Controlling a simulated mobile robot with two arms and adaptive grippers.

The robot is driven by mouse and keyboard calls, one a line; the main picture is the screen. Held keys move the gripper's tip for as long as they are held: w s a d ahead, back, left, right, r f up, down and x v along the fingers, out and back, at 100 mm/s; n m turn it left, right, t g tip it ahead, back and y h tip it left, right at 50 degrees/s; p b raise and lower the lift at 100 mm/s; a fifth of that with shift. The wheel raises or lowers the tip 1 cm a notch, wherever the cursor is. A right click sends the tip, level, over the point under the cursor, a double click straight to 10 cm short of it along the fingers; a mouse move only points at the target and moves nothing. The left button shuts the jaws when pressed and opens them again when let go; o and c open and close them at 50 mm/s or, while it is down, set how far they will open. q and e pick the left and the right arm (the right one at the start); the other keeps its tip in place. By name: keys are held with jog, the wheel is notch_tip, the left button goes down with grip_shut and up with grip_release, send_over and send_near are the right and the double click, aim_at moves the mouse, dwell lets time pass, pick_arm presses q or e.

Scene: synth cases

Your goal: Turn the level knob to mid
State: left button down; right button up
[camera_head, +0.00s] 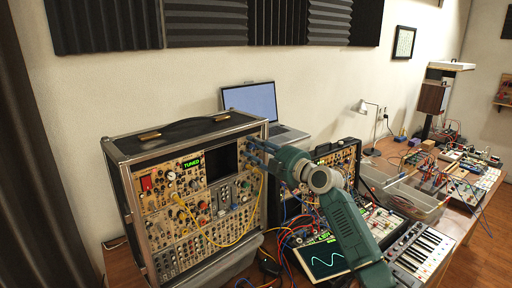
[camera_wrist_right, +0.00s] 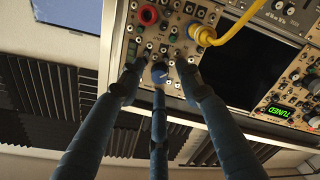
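The big synth case (camera_head: 121,165) stands upright on the desk, its panel full of knobs, jacks and a "TUNED" display (camera_head: 191,163). My right gripper (camera_head: 250,152) is at the panel's upper right corner, its fingertips reaching the panel. In the right wrist view, where the panel shows upside down, its three dark blue fingers (camera_wrist_right: 159,63) are spread around a small blue knob (camera_wrist_right: 160,71). Gaps show beside the knob; whether the middle finger touches it, I cannot tell. No label marks it as the level knob. My left gripper is not in view.
A yellow cable plug (camera_wrist_right: 203,35) sits close to the fingers. A dark screen (camera_wrist_right: 237,64) lies beside the knob section. A laptop (camera_head: 252,100) stands behind the case. A second synth case, patch cables and a keyboard (camera_head: 422,250) crowd the desk at right.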

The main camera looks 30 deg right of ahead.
jog(key=shift+f, duration=0.1)
grip_shut()
